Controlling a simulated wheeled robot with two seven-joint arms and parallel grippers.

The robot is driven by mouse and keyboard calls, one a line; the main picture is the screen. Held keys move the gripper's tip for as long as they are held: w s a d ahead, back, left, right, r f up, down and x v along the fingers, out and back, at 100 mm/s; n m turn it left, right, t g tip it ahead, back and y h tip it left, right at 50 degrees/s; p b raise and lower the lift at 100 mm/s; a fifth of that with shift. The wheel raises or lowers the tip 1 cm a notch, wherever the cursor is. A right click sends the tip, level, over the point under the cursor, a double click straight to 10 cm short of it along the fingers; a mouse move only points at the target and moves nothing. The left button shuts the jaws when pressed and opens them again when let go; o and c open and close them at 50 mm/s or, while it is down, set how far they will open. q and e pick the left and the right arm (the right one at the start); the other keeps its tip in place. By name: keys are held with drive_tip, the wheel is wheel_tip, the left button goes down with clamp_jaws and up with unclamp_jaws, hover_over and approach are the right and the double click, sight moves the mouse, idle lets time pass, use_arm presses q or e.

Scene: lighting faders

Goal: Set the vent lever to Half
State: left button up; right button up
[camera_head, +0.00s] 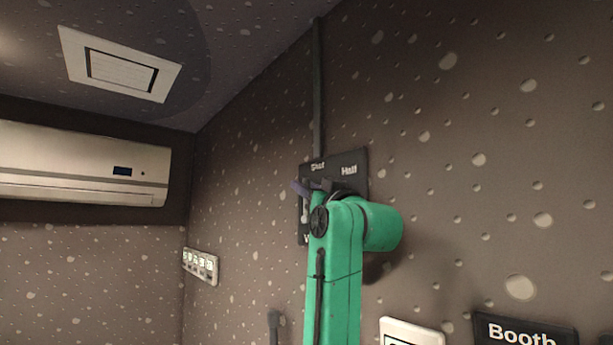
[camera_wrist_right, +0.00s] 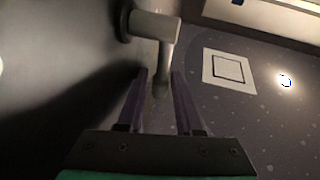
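The dark vent panel (camera_head: 350,167) is on the wall, with the labels "Shut" at top left and "Half" at top right. A third label at its lower left is mostly hidden by my green right arm. The grey vent lever (camera_wrist_right: 164,55) shows in the right wrist view, its arm reaching down between my fingers. My right gripper (camera_wrist_right: 158,72) is open, with one purple finger on each side of the lever's end and gaps visible. In the head view my right gripper (camera_head: 301,188) is at the panel's left side, and the lever's setting is hard to read. My left gripper is out of view.
A dark vertical strip (camera_head: 318,90) runs up the wall above the panel. A row of switches (camera_head: 200,265) is at the left. An air conditioner (camera_head: 80,165) and a ceiling vent (camera_head: 120,68) are farther off. A "Booth" sign (camera_head: 525,332) is at lower right.

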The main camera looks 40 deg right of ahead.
clamp_jaws()
drive_tip(key=shift+s, duration=0.1)
idle(1.3)
